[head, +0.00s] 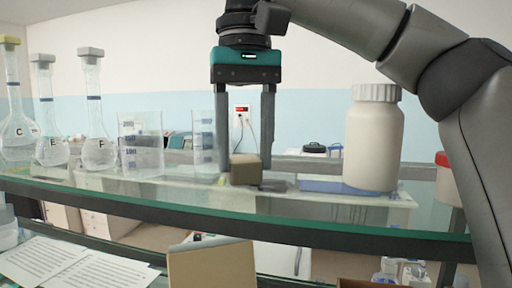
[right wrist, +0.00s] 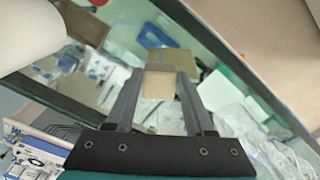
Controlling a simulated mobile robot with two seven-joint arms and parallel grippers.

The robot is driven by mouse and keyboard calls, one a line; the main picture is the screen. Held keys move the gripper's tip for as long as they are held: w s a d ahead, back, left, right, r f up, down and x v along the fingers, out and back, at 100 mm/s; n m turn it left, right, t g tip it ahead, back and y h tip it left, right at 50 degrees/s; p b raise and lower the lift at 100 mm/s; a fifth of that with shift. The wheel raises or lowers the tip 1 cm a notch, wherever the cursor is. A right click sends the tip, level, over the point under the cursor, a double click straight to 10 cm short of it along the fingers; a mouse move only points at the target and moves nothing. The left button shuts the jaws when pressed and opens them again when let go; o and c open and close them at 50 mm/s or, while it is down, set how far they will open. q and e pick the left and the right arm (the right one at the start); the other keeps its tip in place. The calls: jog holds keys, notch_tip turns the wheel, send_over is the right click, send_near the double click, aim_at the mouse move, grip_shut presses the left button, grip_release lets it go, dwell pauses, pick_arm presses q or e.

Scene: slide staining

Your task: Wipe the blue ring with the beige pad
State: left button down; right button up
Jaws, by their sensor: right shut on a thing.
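My right gripper (head: 244,165) points down above the glass shelf and is shut on a small beige pad (head: 246,169), held between its fingertips. The pad also shows between the fingers in the right wrist view (right wrist: 158,85). It is at or just above the shelf surface; I cannot tell whether it touches. I cannot make out a blue ring in either view. My left gripper is not in view.
The glass shelf (head: 300,228) carries flasks (head: 98,153), beakers (head: 141,157) left of the gripper, and a large white bottle (head: 374,140) to its right. A red-capped container (head: 446,180) stands farther right. Papers (head: 72,263) and a cardboard box (head: 211,265) are below.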

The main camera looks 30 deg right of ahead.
jog(key=shift+w+a, duration=0.9)
jog(key=shift+w, duration=0.2)
jog(key=shift+w+d+f, duration=0.1)
jog(key=shift+w+d, duration=0.2)
jog(key=shift+d, duration=0.2)
jog(key=shift+s+d, duration=2.1)
jog(key=shift+s, duration=0.25)
jog(key=shift+s+d, duration=0.95)
jog(key=shift+s, duration=0.25)
jog(key=shift+r, duration=1.55)
jog(key=shift+w, duration=0.1)
